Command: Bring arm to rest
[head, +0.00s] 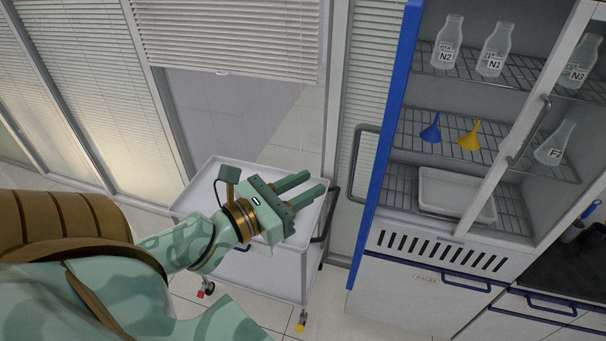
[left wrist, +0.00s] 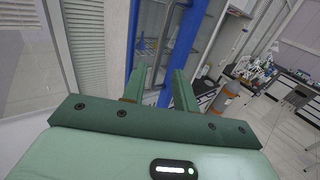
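My left gripper (head: 307,188) is green and reaches in from the left of the head view, raised in front of and above a white cart. Its two fingers are apart with a gap between them. In the left wrist view the fingers (left wrist: 158,85) are also apart, with nothing between them. My right gripper is in neither view.
The white cart (head: 262,263) stands below my left gripper. To the right is a blue-edged cabinet (head: 386,120) with flasks, a blue funnel (head: 431,130), a yellow funnel (head: 469,136) and a white tray (head: 455,192). The wrist view shows an orange gas cylinder (left wrist: 222,103).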

